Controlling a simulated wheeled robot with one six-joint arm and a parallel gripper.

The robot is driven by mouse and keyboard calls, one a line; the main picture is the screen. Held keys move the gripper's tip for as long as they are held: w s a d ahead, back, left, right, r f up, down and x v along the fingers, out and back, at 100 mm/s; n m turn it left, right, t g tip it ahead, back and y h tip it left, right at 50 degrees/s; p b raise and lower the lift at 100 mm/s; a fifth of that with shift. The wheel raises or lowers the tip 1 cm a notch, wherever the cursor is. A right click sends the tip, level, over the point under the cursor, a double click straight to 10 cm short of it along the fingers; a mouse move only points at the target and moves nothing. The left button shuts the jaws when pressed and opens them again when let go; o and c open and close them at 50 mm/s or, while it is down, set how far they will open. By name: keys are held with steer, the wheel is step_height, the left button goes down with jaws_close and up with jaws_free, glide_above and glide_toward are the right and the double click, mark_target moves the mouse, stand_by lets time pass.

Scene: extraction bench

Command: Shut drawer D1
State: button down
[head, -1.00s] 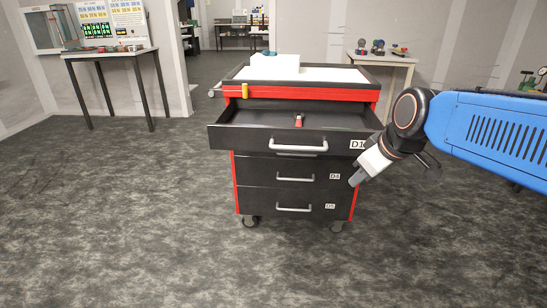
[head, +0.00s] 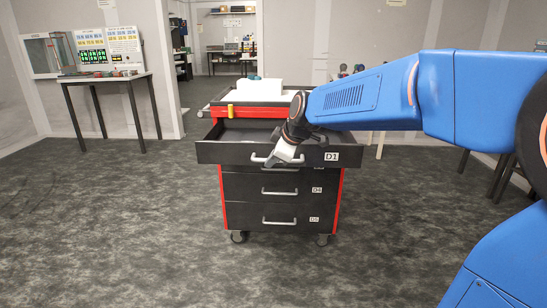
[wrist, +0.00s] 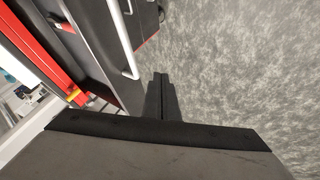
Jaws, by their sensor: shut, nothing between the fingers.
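Drawer D1 (head: 215,153) is the top, wide drawer of a red and black tool cart, and it stands pulled out toward me. Its label D1 (head: 331,156) is on the right of its front. The handle also shows in the wrist view (wrist: 124,40), apart from the shut fingers (wrist: 161,88). The fingers are empty. I cannot tell whether they touch the drawer front.
Closed drawers D4 (head: 240,185) and D5 (head: 240,215) are below. A white box (head: 260,87) sits on the cart top. A side table (head: 105,77) stands at the left. Floor (head: 130,230) in front is clear.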

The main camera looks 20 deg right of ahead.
steer(key=w+f, duration=0.3)
steer(key=w, duration=0.4)
steer(key=shift+f, duration=0.2)
steer(key=shift+w, duration=0.1)
steer(key=w+d, duration=0.3)
steer(key=w, duration=0.6)
steer(key=w+d, duration=0.3)
steer(key=w, duration=0.6)
steer(key=w+d, duration=0.3)
steer(key=w, duration=0.7)
steer(key=shift+d+f, duration=0.1)
steer(key=shift+d, duration=0.05)
steer(key=shift+w+d, duration=0.15)
steer(key=shift+w, duration=0.35)
steer(key=shift+w+r, duration=0.1)
steer(key=shift+r, duration=0.1)
steer(key=shift+d+r, duration=0.1)
